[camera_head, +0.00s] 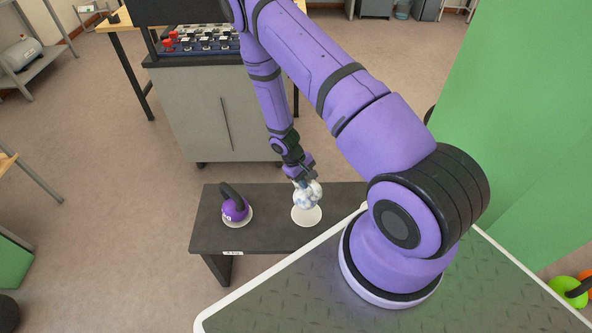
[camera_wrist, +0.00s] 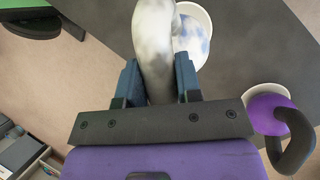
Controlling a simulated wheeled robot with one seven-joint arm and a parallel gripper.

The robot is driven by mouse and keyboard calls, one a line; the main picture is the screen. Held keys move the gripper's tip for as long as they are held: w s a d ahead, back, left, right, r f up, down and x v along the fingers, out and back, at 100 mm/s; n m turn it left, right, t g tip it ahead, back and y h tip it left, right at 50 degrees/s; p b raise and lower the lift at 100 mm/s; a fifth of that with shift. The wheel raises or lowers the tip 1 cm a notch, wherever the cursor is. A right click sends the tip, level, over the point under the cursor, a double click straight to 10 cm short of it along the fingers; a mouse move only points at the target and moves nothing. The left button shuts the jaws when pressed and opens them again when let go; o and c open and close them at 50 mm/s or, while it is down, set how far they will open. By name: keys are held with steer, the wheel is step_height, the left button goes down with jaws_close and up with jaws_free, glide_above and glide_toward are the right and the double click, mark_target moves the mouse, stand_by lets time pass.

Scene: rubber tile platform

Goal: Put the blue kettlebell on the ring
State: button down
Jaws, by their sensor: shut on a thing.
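A white kettlebell with blue mottling (camera_head: 308,196), the only bluish one I see, hangs in my gripper (camera_head: 303,176). In the wrist view, the fingers of my gripper (camera_wrist: 158,82) are shut on its handle (camera_wrist: 154,45), with its body (camera_wrist: 190,40) beyond. A white round ring (camera_head: 306,217) lies on the dark bench just below the kettlebell. The ring's rim (camera_wrist: 205,22) also shows around the body in the wrist view. The kettlebell covers the ring's middle, and I cannot tell whether they touch.
A purple kettlebell (camera_head: 235,210) with a dark handle sits on another white ring (camera_head: 245,222) to the left on the bench (camera_head: 270,233). A grey cabinet (camera_head: 222,115) stands behind. A green wall or panel (camera_head: 520,120) rises at right. Bare bench lies between the rings.

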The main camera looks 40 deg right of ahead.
mark_target(307, 192)
steer(key=shift+s+d+f, duration=0.2)
steer(key=shift+s+f, duration=0.05)
steer(key=shift+f, duration=3.3)
steer(key=c, duration=0.9)
jaws_free()
steer(key=shift+o, duration=0.9)
steer(key=shift+a+f, duration=0.1)
steer(key=shift+r, duration=3.55)
